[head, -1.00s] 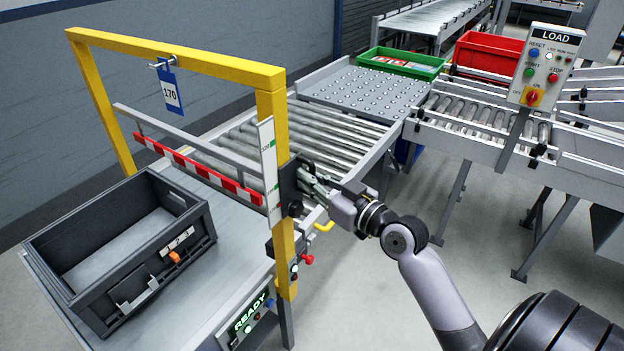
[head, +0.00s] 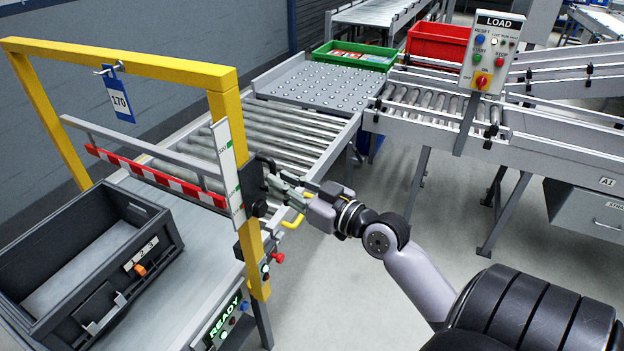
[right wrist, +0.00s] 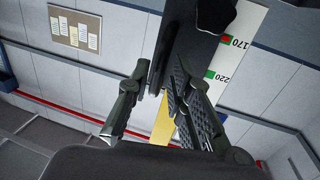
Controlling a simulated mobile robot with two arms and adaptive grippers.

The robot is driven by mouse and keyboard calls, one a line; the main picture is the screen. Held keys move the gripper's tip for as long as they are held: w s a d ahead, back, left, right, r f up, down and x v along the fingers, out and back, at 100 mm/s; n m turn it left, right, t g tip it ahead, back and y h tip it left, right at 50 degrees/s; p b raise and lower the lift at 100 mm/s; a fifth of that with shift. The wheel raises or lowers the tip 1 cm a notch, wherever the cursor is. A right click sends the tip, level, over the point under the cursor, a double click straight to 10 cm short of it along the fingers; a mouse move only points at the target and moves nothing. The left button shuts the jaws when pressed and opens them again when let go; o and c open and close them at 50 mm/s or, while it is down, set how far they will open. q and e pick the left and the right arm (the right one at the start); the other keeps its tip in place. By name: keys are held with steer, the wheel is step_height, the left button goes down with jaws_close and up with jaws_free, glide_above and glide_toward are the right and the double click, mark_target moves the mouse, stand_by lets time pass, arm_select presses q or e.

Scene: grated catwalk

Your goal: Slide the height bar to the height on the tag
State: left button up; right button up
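The red-and-white height bar (head: 160,178) spans the yellow frame (head: 130,62) low down, over the table. A blue tag (head: 119,95) reading 170 hangs from the top beam. The white scale (head: 228,172) stands on the right post; in the right wrist view the scale (right wrist: 232,55) shows 170 and 220, with red and green by 170. My right gripper (head: 273,181) is at the black slider (head: 250,187). In the wrist view its fingers (right wrist: 164,85) are apart beside the slider (right wrist: 190,35); contact is unclear. My left gripper is out of view.
A grey crate (head: 165,225) stands on the table left of the post. A panel lit READY (head: 225,318) and red button (head: 278,258) sit below the slider. Rollers (head: 265,140) run behind the frame. A LOAD control box (head: 490,60) stands right. Floor right of the post is open.

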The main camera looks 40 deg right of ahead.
steer(key=s+d, duration=0.1)
steer(key=s, duration=0.7)
steer(key=shift+s+d, duration=0.25)
steer(key=shift+d, duration=0.1)
steer(key=d+f+m+g+h, duration=0.2)
steer(key=d+f, duration=0.2)
steer(key=f, duration=0.8)
steer(key=d+f+m+g+h, duration=0.15)
steer(key=d+f, duration=0.35)
steer(key=f, duration=0.6)
steer(key=s+a+f+g+h, duration=0.1)
steer(key=s+f+g, duration=0.15)
steer(key=f, duration=0.65)
steer(key=s+a+f+g, duration=0.15)
steer(key=s+f, duration=0.25)
steer(key=f, duration=0.5)
steer(key=s+a+f+g, duration=0.5)
steer(key=s+f, duration=0.5)
steer(key=f, duration=0.5)
steer(key=s+a+f+n+g, duration=0.2)
steer(key=s+a+f, duration=0.3)
steer(key=s, duration=0.3)
steer(key=s+a+f+n+g+y, duration=0.1)
steer(key=s+a+f+n+g, duration=0.1)
steer(key=s+a+f, duration=0.3)
steer(key=s+a, duration=0.2)
steer(key=s, duration=0.1)
steer(key=shift+s+a+f, duration=0.15)
steer(key=shift+a+f, duration=0.1)
steer(key=shift+f, duration=0.1)
